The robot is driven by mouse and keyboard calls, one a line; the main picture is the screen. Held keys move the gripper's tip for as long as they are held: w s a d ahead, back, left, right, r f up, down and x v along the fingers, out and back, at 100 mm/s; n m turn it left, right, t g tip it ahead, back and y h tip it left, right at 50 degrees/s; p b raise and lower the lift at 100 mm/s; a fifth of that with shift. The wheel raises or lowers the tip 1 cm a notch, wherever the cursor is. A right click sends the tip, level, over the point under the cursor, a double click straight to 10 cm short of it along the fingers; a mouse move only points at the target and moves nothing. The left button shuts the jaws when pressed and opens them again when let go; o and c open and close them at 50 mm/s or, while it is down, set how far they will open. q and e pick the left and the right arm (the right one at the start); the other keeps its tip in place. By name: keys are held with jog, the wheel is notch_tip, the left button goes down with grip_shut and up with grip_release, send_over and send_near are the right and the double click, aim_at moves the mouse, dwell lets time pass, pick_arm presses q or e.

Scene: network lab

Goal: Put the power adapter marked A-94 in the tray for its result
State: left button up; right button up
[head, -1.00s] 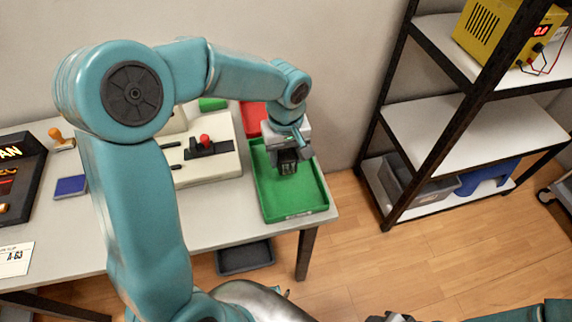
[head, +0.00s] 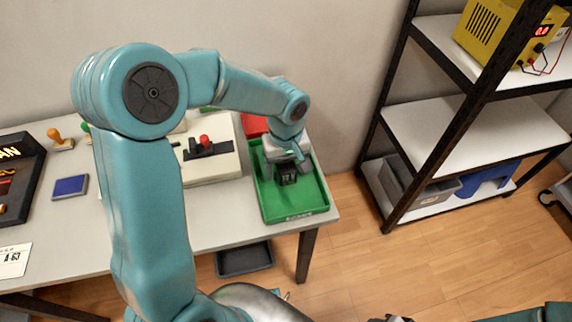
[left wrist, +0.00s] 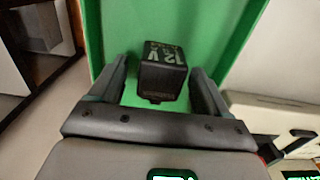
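A black power adapter (left wrist: 162,72) with "12 V" lettering shows in the left wrist view, over the green tray (head: 317,203). I cannot read a mark A-94 on it. My left gripper (head: 287,178) is low inside the green tray in the head view. In the left wrist view its fingers (left wrist: 160,88) stand on both sides of the adapter with a gap at each, so it is open. Whether the adapter rests flat on the tray floor is hard to tell. A red tray (head: 254,125) is behind, partly hidden.
A pale device (head: 215,165) with a red knob stands left of the green tray. A blue pad (head: 70,187), a wooden stamp (head: 60,138) and a card reading A-63 (head: 14,262) lie farther left. A shelf rack (head: 470,130) stands at right, beyond the table's right edge.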

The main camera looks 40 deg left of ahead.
aim_at(286, 165)
pick_arm(q)
jog(key=shift+r, duration=0.25)
notch_tip(286, 165, up, 12)
jog(key=p, duration=0.1)
jog(key=shift+p, duration=0.4)
jog(key=shift+s+f, duration=0.1)
